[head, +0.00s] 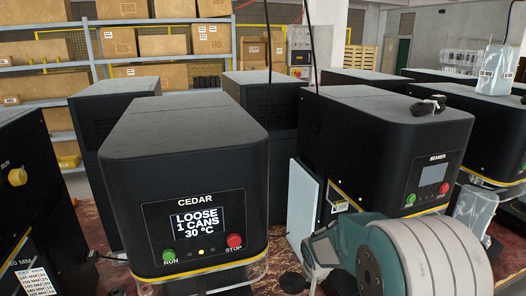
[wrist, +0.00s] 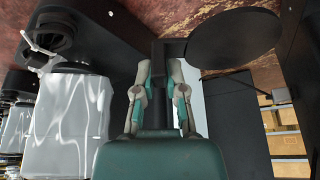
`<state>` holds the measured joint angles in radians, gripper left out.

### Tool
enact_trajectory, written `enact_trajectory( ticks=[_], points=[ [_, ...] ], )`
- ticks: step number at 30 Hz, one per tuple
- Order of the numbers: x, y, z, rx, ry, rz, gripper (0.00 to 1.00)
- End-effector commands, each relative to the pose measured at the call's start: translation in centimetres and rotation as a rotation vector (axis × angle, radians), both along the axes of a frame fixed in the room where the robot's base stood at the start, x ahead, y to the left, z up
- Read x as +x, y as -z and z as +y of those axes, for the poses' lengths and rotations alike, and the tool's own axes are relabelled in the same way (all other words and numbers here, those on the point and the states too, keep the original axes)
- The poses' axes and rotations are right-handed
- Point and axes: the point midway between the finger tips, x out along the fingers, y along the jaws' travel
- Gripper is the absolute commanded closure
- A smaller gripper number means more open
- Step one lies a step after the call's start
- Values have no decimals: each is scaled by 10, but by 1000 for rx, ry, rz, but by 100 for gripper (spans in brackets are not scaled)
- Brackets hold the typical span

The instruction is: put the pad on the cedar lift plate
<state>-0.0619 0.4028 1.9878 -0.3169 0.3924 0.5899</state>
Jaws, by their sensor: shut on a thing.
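My gripper (wrist: 160,85) points at the reddish floor in the wrist view, its two fingers closed in around a dark piece, which I take as the pad (wrist: 160,58). A dark bar reaches from it towards a black round disc (wrist: 235,40) at the upper right; I cannot tell whether they are joined. In the head view my gripper (head: 308,264) is low, right of the cedar machine (head: 185,160). That machine carries the name CEDAR and a screen reading LOOSE, 1 CANS, 30 °C. The cedar lift plate is not clearly visible in the head view.
The black seamer machine (head: 385,145) stands right of the cedar one, with a pale panel (head: 302,208) between them. A pale wrapped thing (wrist: 65,125) is left of my gripper in the wrist view. Shelves with boxes (head: 165,45) stand behind. The gap between the machines is narrow.

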Motion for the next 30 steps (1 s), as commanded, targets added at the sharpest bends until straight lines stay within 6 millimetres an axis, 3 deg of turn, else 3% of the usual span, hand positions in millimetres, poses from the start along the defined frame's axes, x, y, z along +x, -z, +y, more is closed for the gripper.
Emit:
enact_trajectory(
  ticks=[20, 27, 30],
  points=[
    [22, 33, -10, 0, -253, 2, 100],
    [-12, 77, -10, 0, -257, 7, 100],
    [-21, 87, -10, -1, -257, 3, 100]
  ],
)
